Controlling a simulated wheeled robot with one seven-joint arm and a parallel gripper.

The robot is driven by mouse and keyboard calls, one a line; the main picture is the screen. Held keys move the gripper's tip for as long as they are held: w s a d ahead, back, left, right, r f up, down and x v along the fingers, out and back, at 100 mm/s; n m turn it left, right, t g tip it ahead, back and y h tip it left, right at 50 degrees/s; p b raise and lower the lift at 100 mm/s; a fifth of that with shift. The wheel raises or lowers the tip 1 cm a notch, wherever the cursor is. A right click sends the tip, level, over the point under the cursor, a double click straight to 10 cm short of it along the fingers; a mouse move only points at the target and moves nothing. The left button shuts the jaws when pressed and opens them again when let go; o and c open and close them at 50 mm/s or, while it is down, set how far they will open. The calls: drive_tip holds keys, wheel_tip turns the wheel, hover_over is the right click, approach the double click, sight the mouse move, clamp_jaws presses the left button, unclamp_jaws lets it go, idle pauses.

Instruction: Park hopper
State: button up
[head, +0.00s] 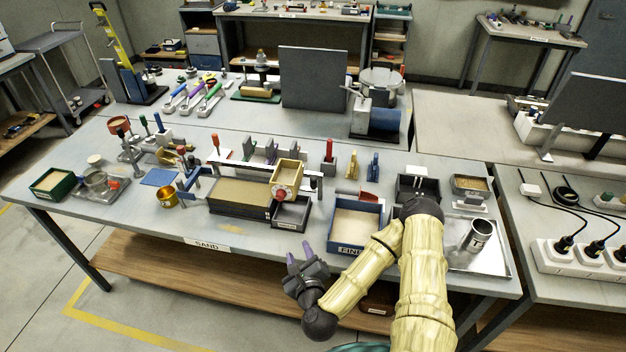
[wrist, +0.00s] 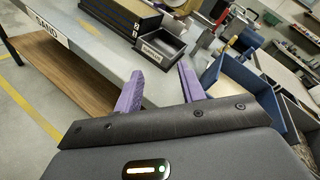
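The hopper appears to be a tan open-topped box (head: 286,173) with a red knob on its front. It sits at the right end of the long sand-coloured tank (head: 238,197), partly above a dark grey tray (head: 290,214). The tank also shows at the top of the wrist view (wrist: 122,14), and the tray is just beyond my fingers there (wrist: 160,46). My gripper (head: 298,250) has purple fingers, spread apart with nothing between them. It hangs in front of the table edge, below and in front of the hopper. The wrist view shows the empty gap (wrist: 160,72).
A blue bin of sand labelled FINE (head: 357,222) stands right of the tray. A metal tray with a cup (head: 479,238) is at the right end. Small stands and tools (head: 140,140) crowd the left. An upright grey panel (head: 314,78) stands behind.

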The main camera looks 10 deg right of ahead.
sight(314, 183)
drive_tip(key=w+d+r+m+t+h, duration=0.2)
drive_tip(key=w+d+r+m+h, duration=0.1)
drive_tip(key=d+r+m, duration=0.2)
wheel_tip(314, 183, up, 2)
drive_tip(key=m, duration=0.4)
drive_tip(key=shift+d, duration=0.25)
drive_tip(key=shift+w+b, duration=0.15)
drive_tip(key=shift+b, duration=0.25)
drive_tip(key=w+b, duration=0.1)
drive_tip(key=b, duration=0.2)
drive_tip(key=w+b, duration=0.1)
drive_tip(key=b, duration=0.2)
drive_tip(key=shift+w+d+f, duration=0.15)
drive_tip(key=shift+d, duration=0.05)
drive_tip(key=shift+w+b, duration=0.1)
drive_tip(key=shift+b, duration=0.55)
drive_tip(key=w+p, duration=0.1)
drive_tip(key=w, duration=0.3)
drive_tip(key=w+d+p, duration=0.1)
drive_tip(key=w, duration=0.3)
drive_tip(key=w+p, duration=0.1)
drive_tip(key=w, duration=0.4)
drive_tip(key=shift+w+d+r, duration=0.1)
drive_tip(key=shift+d+r, duration=0.2)
drive_tip(key=shift+w, duration=0.6)
drive_tip(key=shift+f, duration=0.1)
